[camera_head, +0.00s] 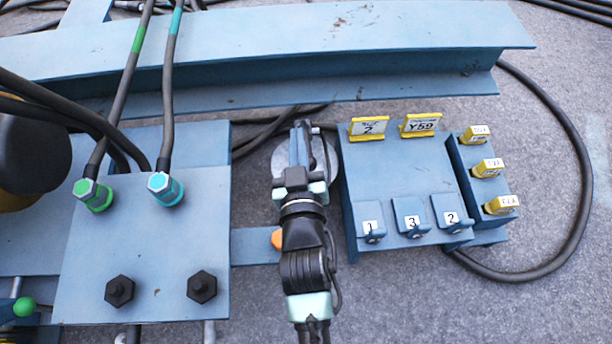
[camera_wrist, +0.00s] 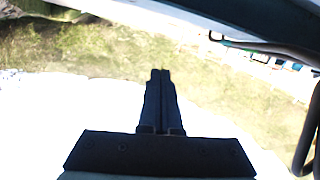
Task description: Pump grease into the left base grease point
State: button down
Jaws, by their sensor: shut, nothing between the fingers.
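My gripper (camera_head: 301,128) is shut and empty. It points away from me over a pale round disc (camera_head: 323,165), which it partly hides. In the wrist view my gripper (camera_wrist: 160,73) has its two dark fingers together, with nothing between them. No part in view is marked as the left base grease point, and I cannot tell which one it is. A green ball knob (camera_head: 24,306) is at the lower left edge. A small orange part (camera_head: 277,239) sits just left of my wrist.
A blue plate (camera_head: 145,240) carries green (camera_head: 92,194) and teal (camera_head: 165,189) hose fittings and two black hex heads. A blue box (camera_head: 400,180) with numbered tags and yellow-labelled parts stands right. A beam (camera_head: 260,42) crosses behind. A black cable (camera_head: 575,150) loops right.

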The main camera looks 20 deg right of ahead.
jog(key=s+f+g+b, duration=0.1)
jog(key=s+f, duration=0.3)
jog(key=f, duration=0.7)
jog(key=shift+a+f+b, duration=0.25)
jog(key=shift+f+b, duration=0.05)
jog(key=shift+b, duration=0.5)
jog(key=w+d+f+b, duration=0.4)
jog(key=w+f+b, duration=0.2)
jog(key=w, duration=0.2)
jog(key=shift+w+f+b, duration=0.3)
jog(key=shift+f, duration=0.05)
jog(key=shift+a, duration=0.1)
